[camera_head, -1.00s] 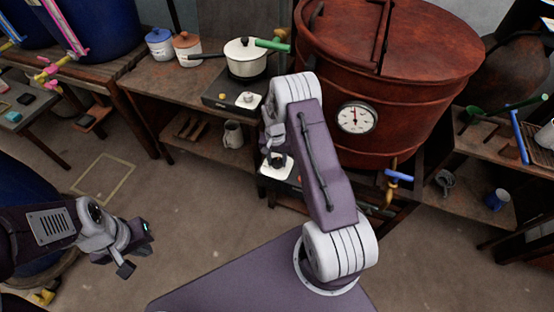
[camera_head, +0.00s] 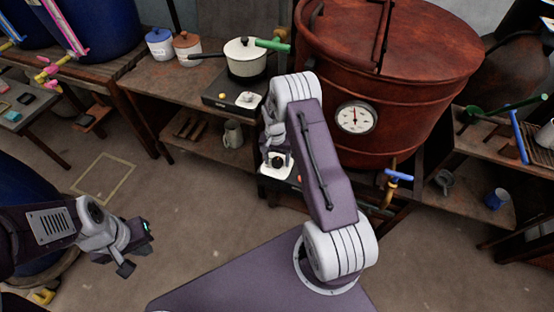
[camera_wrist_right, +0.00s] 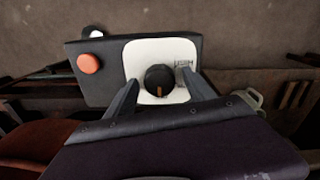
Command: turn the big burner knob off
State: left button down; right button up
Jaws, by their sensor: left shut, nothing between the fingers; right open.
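The big burner knob (camera_wrist_right: 159,80) is black and round with an orange-brown mark pointing down in the right wrist view. It sits on a white plate (camera_wrist_right: 146,55) on a dark box, and in the head view the knob (camera_head: 278,163) shows low in front of the big red vat (camera_head: 410,70). My right gripper (camera_wrist_right: 160,77) is open, with one finger on each side of the knob in the picture; I see gaps between the fingers and the knob. Whether its tips reach knob depth I cannot tell. My left gripper (camera_head: 138,248) is shut and empty, far to the left over the floor.
An orange button (camera_wrist_right: 88,64) is on the dark box beside the plate. A smaller burner (camera_head: 233,100) with a white pot (camera_head: 246,58) stands on the bench to the left. A blue-handled tap (camera_head: 398,176) juts out right of my right arm.

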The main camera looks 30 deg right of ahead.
aim_at(276, 160)
notch_tip(276, 160, up, 9)
jog(key=shift+w+a+r+p, duration=0.1)
jog(key=shift+a+p, duration=0.05)
jog(key=shift+p, duration=0.6)
